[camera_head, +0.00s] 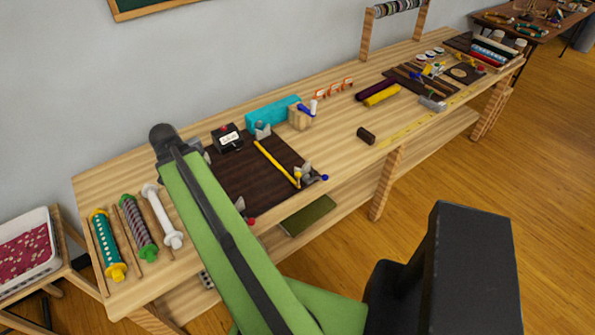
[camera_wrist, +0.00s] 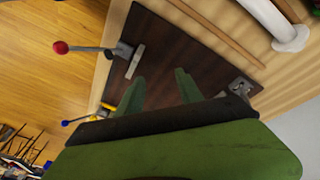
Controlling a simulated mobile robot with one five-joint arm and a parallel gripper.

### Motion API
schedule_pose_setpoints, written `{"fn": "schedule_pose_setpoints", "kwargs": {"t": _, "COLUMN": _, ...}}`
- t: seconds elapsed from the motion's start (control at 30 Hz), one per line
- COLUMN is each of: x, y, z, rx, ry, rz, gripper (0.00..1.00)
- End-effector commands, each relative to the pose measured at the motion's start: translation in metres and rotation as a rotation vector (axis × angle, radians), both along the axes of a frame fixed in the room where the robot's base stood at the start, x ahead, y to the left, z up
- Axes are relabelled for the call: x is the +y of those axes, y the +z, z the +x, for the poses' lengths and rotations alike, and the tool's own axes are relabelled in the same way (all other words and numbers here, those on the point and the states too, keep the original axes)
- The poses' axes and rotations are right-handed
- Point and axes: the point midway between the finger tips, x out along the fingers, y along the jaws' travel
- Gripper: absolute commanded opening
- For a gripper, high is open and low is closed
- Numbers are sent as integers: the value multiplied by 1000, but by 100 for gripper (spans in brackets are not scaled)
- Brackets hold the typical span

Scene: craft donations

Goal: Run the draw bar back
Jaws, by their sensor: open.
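A dark brown board (camera_head: 235,180) lies on the workbench, with a yellow bar (camera_head: 275,162) across it. I cannot tell for sure whether this bar is the draw bar. A metal clamp with a blue-knobbed lever (camera_head: 322,178) sits by the bar's near end. A red-knobbed lever (camera_head: 250,221) sits at the board's near edge, partly behind my arm. In the wrist view, my gripper (camera_wrist: 158,84) is open and empty over the dark board (camera_wrist: 165,50). The red-knobbed lever (camera_wrist: 62,47) and its clamp are left of the fingers. The blue-knobbed lever (camera_wrist: 66,122) is lower left. My arm hides the gripper in the head view.
Several wound spools, including a white one (camera_head: 163,217), lie at the bench's left end. A black box (camera_head: 228,138), a teal block (camera_head: 273,113) and a wooden block (camera_head: 299,116) stand behind the board. A dark cylinder (camera_head: 366,135) lies to the right, with bare bench around it.

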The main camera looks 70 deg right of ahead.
Motion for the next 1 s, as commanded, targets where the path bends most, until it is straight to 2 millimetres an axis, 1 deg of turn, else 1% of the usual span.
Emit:
{"fn": "schedule_pose_setpoints", "kwargs": {"t": 0.03, "x": -43, "y": 19, "z": -36, "rx": -9, "ry": -183, "rz": -36, "gripper": 43}}
{"fn": "schedule_pose_setpoints", "kwargs": {"t": 0.07, "x": -64, "y": 24, "z": -56, "rx": -17, "ry": -285, "rz": -60, "gripper": 43}}
{"fn": "schedule_pose_setpoints", "kwargs": {"t": 0.1, "x": -88, "y": 30, "z": -82, "rx": -25, "ry": -411, "rz": -90, "gripper": 43}}
{"fn": "schedule_pose_setpoints", "kwargs": {"t": 0.2, "x": -132, "y": 43, "z": -140, "rx": -41, "ry": -669, "rz": -155, "gripper": 43}}
{"fn": "schedule_pose_setpoints", "kwargs": {"t": 0.3, "x": -156, "y": 50, "z": -179, "rx": -51, "ry": -829, "rz": -199, "gripper": 43}}
{"fn": "schedule_pose_setpoints", "kwargs": {"t": 0.4, "x": -165, "y": 52, "z": -197, "rx": -57, "ry": -904, "rz": -222, "gripper": 43}}
{"fn": "schedule_pose_setpoints", "kwargs": {"t": 0.53, "x": -167, "y": 50, "z": -200, "rx": -59, "ry": -917, "rz": -226, "gripper": 43}}
{"fn": "schedule_pose_setpoints", "kwargs": {"t": 0.63, "x": -168, "y": 41, "z": -201, "rx": -59, "ry": -915, "rz": -226, "gripper": 43}}
{"fn": "schedule_pose_setpoints", "kwargs": {"t": 0.77, "x": -174, "y": 17, "z": -206, "rx": -59, "ry": -916, "rz": -226, "gripper": 43}}
{"fn": "schedule_pose_setpoints", "kwargs": {"t": 1.0, "x": -188, "y": -33, "z": -219, "rx": -58, "ry": -915, "rz": -225, "gripper": 43}}
